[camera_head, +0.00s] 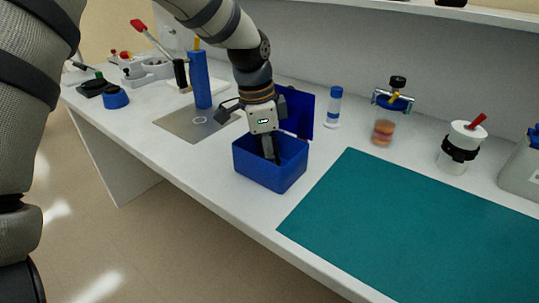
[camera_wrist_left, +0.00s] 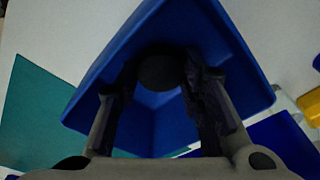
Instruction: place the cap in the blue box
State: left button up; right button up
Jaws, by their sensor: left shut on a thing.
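The blue box (camera_head: 262,174) stands on the white bench with its lid (camera_head: 298,112) open at the back. My left gripper (camera_head: 272,158) points down into the box, its fingertips below the rim. In the left wrist view the gripper (camera_wrist_left: 160,85) is shut on a dark round cap (camera_wrist_left: 158,70), with the blue box's inside (camera_wrist_left: 155,105) around and behind it. The cap is hidden in the head view. I cannot tell whether the cap touches the box floor. My right gripper is not in view.
A teal mat (camera_head: 420,225) lies right of the box. Behind are a blue-banded white bottle (camera_head: 333,108), a clamped jar (camera_head: 384,130) and a white container with a black band (camera_head: 460,148). A tall blue cylinder (camera_head: 200,80) stands on a grey plate (camera_head: 180,124) to the left.

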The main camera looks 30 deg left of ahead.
pick_arm(q)
jog(key=o, duration=0.5)
jog(key=shift+f, duration=0.1)
jog(key=shift+c, duration=0.2)
notch_tip(320, 180, up, 12)
jog(key=s+a, duration=0.1)
jog(key=shift+a+p, duration=0.15)
jog(key=shift+p, duration=0.2)
jog(key=shift+s, duration=0.1)
